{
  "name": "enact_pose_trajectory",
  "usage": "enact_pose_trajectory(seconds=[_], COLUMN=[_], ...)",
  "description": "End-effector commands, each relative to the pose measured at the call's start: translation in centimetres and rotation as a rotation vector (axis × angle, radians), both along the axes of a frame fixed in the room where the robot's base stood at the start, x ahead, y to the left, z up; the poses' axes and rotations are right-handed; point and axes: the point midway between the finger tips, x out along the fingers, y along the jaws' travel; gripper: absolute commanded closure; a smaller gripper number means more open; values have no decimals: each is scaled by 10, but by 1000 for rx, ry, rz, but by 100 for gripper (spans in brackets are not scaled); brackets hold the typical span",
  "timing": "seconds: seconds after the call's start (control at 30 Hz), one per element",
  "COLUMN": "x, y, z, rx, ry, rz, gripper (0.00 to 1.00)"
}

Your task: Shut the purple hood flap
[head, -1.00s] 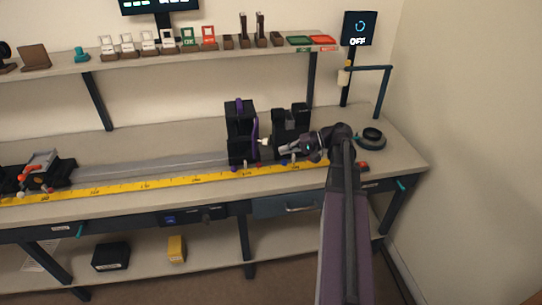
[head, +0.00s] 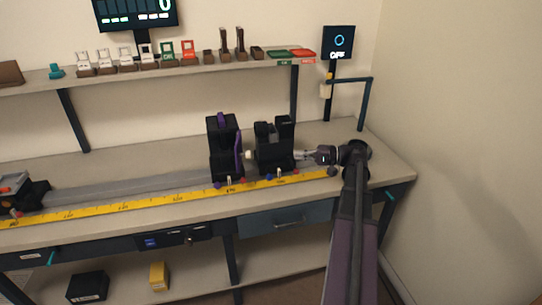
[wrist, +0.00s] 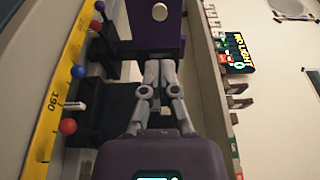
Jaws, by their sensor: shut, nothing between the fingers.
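The purple hood flap (head: 238,153) is a thin upright panel on the right side of a tall black housing (head: 224,160). A small pale knob (head: 249,154) sticks out from it to the right. My gripper (head: 297,155) is shut and empty, to the right of the flap, level with the knob. I cannot tell how far the flap stands open.
A second black mount (head: 272,153) with a notched top stands between the flap and my gripper. Both sit on a grey rail behind a yellow ruler (head: 160,201) with colored knobs along it. A shelf with small stands runs behind. The bench right of my arm is mostly clear.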

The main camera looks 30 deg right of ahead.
Motion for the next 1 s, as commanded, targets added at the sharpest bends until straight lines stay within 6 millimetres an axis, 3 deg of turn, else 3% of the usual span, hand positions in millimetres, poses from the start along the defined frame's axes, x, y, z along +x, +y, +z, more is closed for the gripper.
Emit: enact_pose_trajectory(seconds=[0.27,1.0], x=[9,62], y=[16,99], z=[0,0], rx=[-1,-1], ry=[1,1], rz=[2,3], gripper=[100,100])
